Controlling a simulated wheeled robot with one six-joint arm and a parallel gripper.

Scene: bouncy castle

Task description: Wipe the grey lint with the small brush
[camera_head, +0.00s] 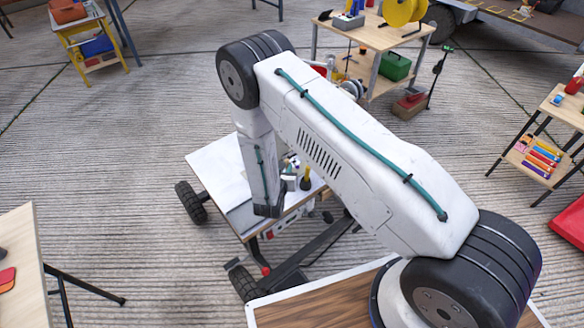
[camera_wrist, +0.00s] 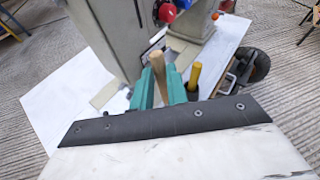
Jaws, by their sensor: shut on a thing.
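My gripper (camera_wrist: 164,72) shows in the wrist view with its two teal fingers close together. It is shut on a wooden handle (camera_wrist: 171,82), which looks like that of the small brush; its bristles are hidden. In the head view my own arm covers the gripper. The white-topped cart (camera_head: 214,172) stands below my arm, and its top also shows in the wrist view (camera_wrist: 50,105). I cannot make out the grey lint in either view.
A yellow-handled tool (camera_wrist: 194,76) stands upright in a dark holder close to the right finger. A grey upright block (camera_wrist: 105,35) and a red knob (camera_wrist: 167,12) are beyond the gripper. A wooden table (camera_head: 370,38) stands at the back.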

